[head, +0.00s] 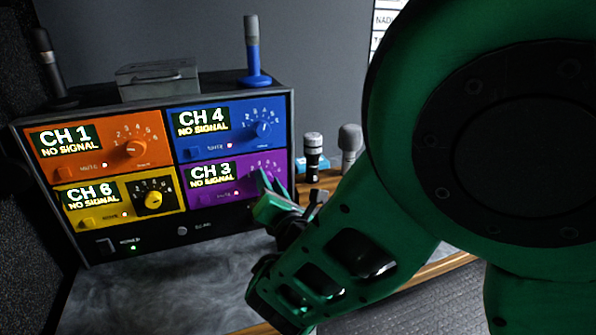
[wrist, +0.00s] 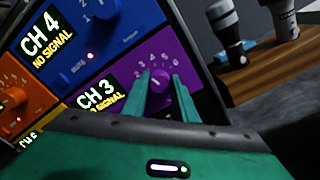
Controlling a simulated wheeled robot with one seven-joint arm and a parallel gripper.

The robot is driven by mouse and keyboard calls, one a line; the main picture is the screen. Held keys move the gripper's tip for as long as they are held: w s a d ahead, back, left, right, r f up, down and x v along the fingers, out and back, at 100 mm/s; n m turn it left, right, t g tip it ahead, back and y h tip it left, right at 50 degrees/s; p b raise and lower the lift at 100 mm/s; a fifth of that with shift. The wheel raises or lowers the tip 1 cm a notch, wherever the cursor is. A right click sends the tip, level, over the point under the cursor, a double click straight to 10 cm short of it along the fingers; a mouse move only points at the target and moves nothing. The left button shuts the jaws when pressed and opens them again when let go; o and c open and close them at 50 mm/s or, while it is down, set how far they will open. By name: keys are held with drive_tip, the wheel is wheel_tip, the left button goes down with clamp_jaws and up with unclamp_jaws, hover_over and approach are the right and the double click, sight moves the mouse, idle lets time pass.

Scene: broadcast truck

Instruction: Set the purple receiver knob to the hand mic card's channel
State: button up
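The purple receiver panel (head: 222,188) is at the lower right of the receiver rack and its display reads CH 3, NO SIGNAL. Its purple knob (wrist: 158,82) sits in a ring of numbers in the wrist view; in the head view it is mostly hidden by my gripper. My gripper (wrist: 161,80) has its two green fingers apart, one on each side of the knob; whether they touch it I cannot tell. It also shows in the head view (head: 268,190), in front of the purple panel. The hand mic card is not readable in either view.
Orange (head: 98,142), blue (head: 230,127) and yellow (head: 119,202) panels show CH 1, CH 4 and CH 6. A blue microphone (head: 253,50) and a grey box (head: 157,79) stand on the rack. Two microphones stand in a wooden holder (wrist: 262,75) to the right.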

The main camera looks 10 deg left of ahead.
drive_tip(key=shift+d, duration=0.15)
drive_tip(key=c, duration=0.4)
drive_tip(key=m, duration=1.1)
drive_tip(key=shift+f+m, duration=0.25)
drive_tip(key=shift+m, duration=0.05)
drive_tip(key=shift+w, duration=0.1)
drive_tip(key=o, duration=1.1)
drive_tip(key=shift+d, duration=0.1)
